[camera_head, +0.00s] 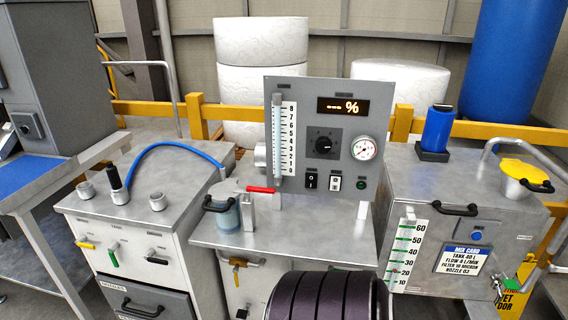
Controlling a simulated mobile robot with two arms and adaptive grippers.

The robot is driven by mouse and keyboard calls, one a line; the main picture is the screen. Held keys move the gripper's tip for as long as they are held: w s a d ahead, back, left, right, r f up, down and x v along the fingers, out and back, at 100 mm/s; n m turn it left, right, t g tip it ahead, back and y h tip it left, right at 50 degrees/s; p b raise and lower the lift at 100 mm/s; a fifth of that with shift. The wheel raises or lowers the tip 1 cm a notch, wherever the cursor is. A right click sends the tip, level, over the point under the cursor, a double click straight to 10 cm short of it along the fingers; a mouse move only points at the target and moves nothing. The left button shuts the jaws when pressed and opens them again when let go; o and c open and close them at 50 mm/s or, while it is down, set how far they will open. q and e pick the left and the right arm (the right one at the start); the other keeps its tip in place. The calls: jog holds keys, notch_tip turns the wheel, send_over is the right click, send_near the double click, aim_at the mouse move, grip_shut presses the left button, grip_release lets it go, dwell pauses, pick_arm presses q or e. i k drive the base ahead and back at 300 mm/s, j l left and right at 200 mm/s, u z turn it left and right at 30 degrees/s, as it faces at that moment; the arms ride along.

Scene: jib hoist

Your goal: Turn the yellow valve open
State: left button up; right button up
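A small yellow valve handle (86,245) sits on the front face of the left cabinet, near its upper left corner. Its lever lies roughly sideways. A green handle (113,258) and a black handle (156,257) sit to its right on the same face. Another yellowish, brass-like valve handle (238,262) is on the front of the middle cabinet. I cannot tell from the picture which one the task means. Neither of my grippers is in view, and nothing is seen touching the valves.
The left cabinet (170,185) carries knobs and a blue hose (165,147). A gauge panel (327,105) stands on the middle cabinet. A steel tank (400,185) is at right. A dark banded round shape hides part of the middle front; I cannot tell whether it is mine.

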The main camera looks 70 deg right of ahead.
aim_at(236, 280)
jog(key=l+z, duration=0.15)
jog(key=z, duration=0.3)
jog(key=i+l+z, duration=0.1)
jog(key=z, duration=0.35)
jog(key=i+l+z, duration=0.1)
jog(key=z, duration=0.35)
jog(key=i+l+z, duration=0.1)
jog(key=z, duration=0.35)
jog(key=i+l, duration=0.1)
jog(key=i, duration=0.1)
